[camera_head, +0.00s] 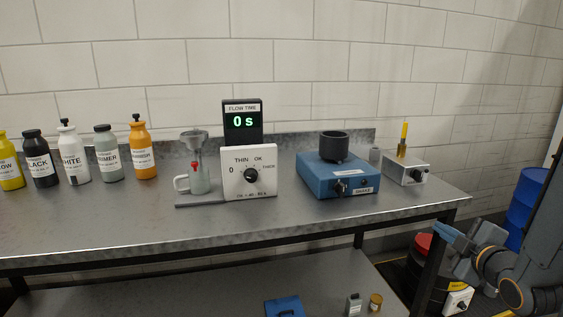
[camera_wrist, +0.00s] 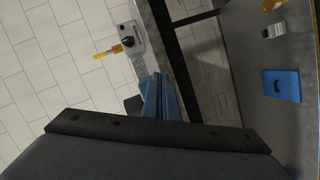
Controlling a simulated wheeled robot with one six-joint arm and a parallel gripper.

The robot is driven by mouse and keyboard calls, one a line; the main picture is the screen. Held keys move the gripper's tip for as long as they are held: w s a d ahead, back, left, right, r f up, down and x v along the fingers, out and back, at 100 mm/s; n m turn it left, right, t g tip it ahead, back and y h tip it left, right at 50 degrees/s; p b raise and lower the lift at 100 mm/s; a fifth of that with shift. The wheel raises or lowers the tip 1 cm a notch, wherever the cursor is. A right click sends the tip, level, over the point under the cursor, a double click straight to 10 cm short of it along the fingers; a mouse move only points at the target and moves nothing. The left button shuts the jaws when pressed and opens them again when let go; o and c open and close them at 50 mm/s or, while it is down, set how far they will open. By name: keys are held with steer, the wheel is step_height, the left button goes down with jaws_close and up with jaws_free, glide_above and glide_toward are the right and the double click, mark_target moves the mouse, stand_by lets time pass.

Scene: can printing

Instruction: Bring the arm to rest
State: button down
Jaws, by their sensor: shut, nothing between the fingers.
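My gripper (camera_head: 442,230) is at the lower right in the head view, off the right end of the bench and level with its legs. Its blue fingers are shut with nothing between them. In the wrist view the fingers (camera_wrist: 158,97) show together at the centre, just above a dark part of my own arm. The arm (camera_head: 535,262) comes in from the right edge of the head view, folded low beside the bench.
The steel bench (camera_head: 110,228) carries labelled bottles (camera_head: 72,155), a flow-time display (camera_head: 242,122), a dial box (camera_head: 250,172), a blue device (camera_head: 337,175) and a small grey box (camera_head: 406,172). A red-topped black drum (camera_head: 415,270) and a blue barrel (camera_head: 524,208) stand near my arm.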

steer(key=s+a+f+m+g+h, duration=0.1)
steer(key=s+a+f+m+g, duration=0.5)
steer(key=a+g, duration=0.25)
steer(key=s+a+r+m+g+y+p, duration=0.1)
steer(key=s+a+m+g, duration=0.5)
steer(key=s+a, duration=0.6)
steer(key=shift+s+a+r+m+g, duration=0.2)
steer(key=shift+s+r+m+g, duration=0.05)
steer(key=shift+s+m+g, duration=0.1)
